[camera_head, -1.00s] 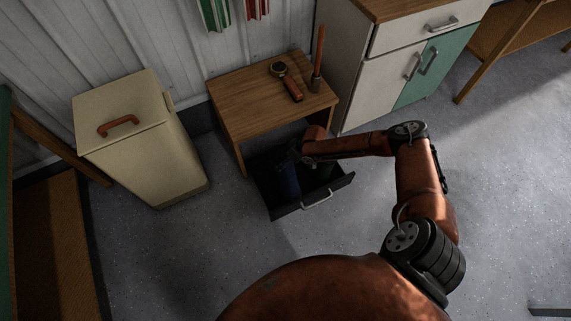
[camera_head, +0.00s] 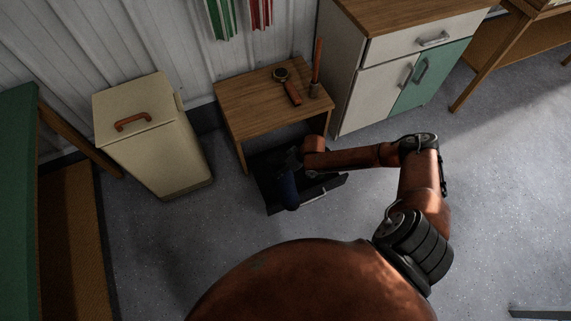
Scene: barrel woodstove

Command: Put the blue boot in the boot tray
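The blue boot (camera_head: 287,191) hangs at my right gripper (camera_head: 292,160), over the open dark drawer (camera_head: 270,198) below the small wooden table. Its lower end overlaps the drawer's front edge in the picture, so it appears raised. My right gripper is dark and small here; its fingers look closed at the top of the boot. My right arm comes in from the right and hides part of the drawer. My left gripper is out of view. I cannot surely identify the boot tray; a grey edge (camera_head: 540,313) shows at the bottom right corner.
The small wooden table (camera_head: 250,105) bears a brush-like tool (camera_head: 289,88) and an upright handle in a holder (camera_head: 317,68). A cream bin (camera_head: 150,140) stands left, a cabinet (camera_head: 375,70) right. A brown mat (camera_head: 70,240) lies far left. Floor in front is clear.

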